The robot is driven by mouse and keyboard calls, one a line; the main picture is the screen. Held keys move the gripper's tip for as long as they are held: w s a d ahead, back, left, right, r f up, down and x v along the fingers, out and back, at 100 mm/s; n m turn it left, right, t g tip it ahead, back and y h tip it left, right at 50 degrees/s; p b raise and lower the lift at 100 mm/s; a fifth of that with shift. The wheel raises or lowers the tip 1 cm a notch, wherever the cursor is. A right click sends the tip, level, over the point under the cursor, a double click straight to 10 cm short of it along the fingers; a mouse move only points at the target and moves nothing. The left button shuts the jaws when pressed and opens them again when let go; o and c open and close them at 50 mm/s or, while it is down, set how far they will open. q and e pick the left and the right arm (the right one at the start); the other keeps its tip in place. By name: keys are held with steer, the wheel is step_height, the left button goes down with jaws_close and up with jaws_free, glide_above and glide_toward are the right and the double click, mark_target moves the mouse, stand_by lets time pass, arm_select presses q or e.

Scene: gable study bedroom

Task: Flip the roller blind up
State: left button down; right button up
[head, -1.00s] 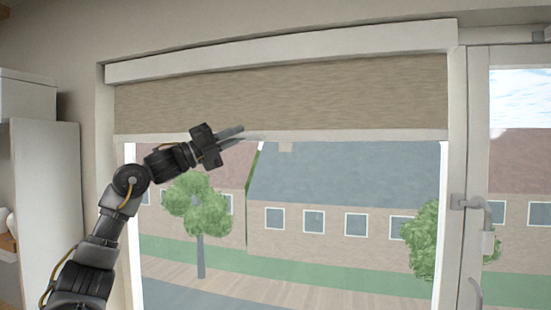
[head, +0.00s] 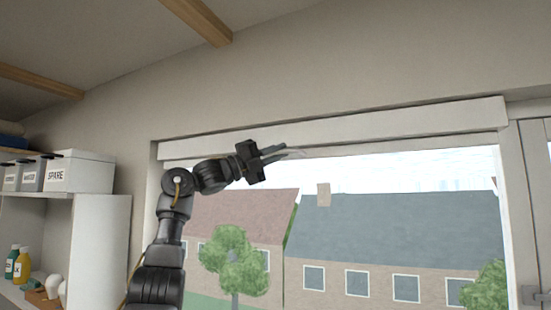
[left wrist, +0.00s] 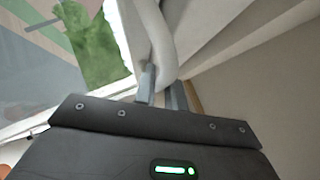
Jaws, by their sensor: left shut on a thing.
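The roller blind's pale cassette (head: 400,122) runs along the top of the window in the head view. No beige blind fabric shows below it, and the glass is uncovered. My left gripper (head: 284,151) is just under the cassette, left of its middle. It is shut on a pale, curved pull handle (left wrist: 150,35), which passes between the fingertips (left wrist: 162,86) in the left wrist view. In the head view only a small bit of that handle shows past the fingers. The blind's bottom bar cannot be told apart from the cassette edge. My right gripper is out of view.
Shelves with white storage boxes (head: 80,172) and bottles (head: 22,264) stand at the left, with a white side panel (head: 100,240). Wooden beams (head: 200,18) cross the sloped ceiling. A window handle (head: 533,297) is at the lower right.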

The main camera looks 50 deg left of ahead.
arm_select(q)
steer(key=shift+s+a+r, duration=0.1)
steer(key=shift+s+r, duration=0.1)
steer(key=shift+r, duration=0.2)
steer(key=c, duration=1.8)
jaws_free()
steer(key=shift+c, duration=0.2)
steer(key=o, duration=0.4)
steer(key=shift+w+f, duration=0.1)
steer(key=shift+w, duration=0.15)
steer(key=shift+c, duration=0.2)
steer(key=shift+s+f, duration=0.1)
steer(key=b+v, duration=0.3)
steer(key=v, duration=0.7)
steer(key=shift+s+f, duration=0.15)
steer(key=shift+s, duration=0.1)
steer(key=shift+a, duration=0.1)
